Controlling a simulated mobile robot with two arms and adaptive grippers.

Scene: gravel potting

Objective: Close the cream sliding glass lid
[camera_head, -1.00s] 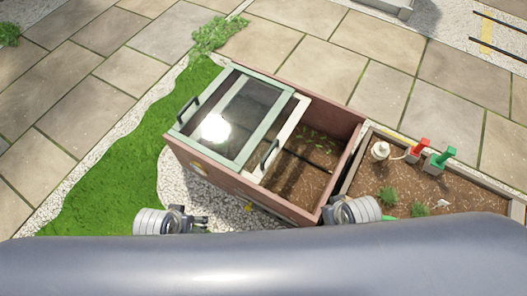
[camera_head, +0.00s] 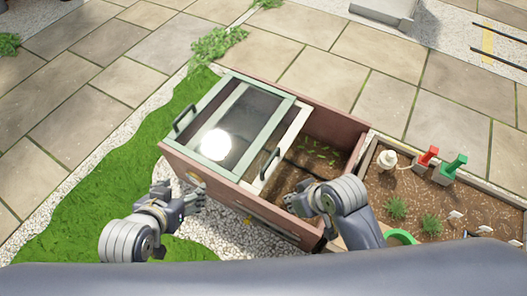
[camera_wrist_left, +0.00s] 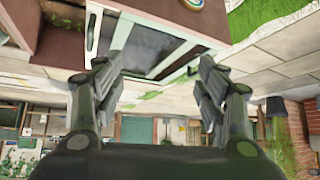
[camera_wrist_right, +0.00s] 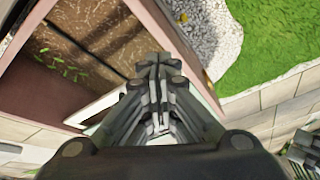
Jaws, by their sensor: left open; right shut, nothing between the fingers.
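The cream sliding glass lid (camera_head: 287,140) lies partly under the green-framed glass lid (camera_head: 219,161) on the brown planter box (camera_head: 336,122). Its cream edge with a dark handle (camera_head: 269,164) shows right of the green frame, and the right part of the box is open. My right gripper (camera_head: 294,201) is shut and empty, over the front of the open part, to the right of the dark handle and apart from it. In the right wrist view its fingers (camera_wrist_right: 158,95) are together. My left gripper (camera_head: 196,198) is open and empty in front of the box's left part.
The box's open part shows soil and small green plants (camera_head: 318,150). A soil bed (camera_head: 420,198) with red and green tools stands to the right. Grass (camera_head: 100,185) and gravel lie to the left and front.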

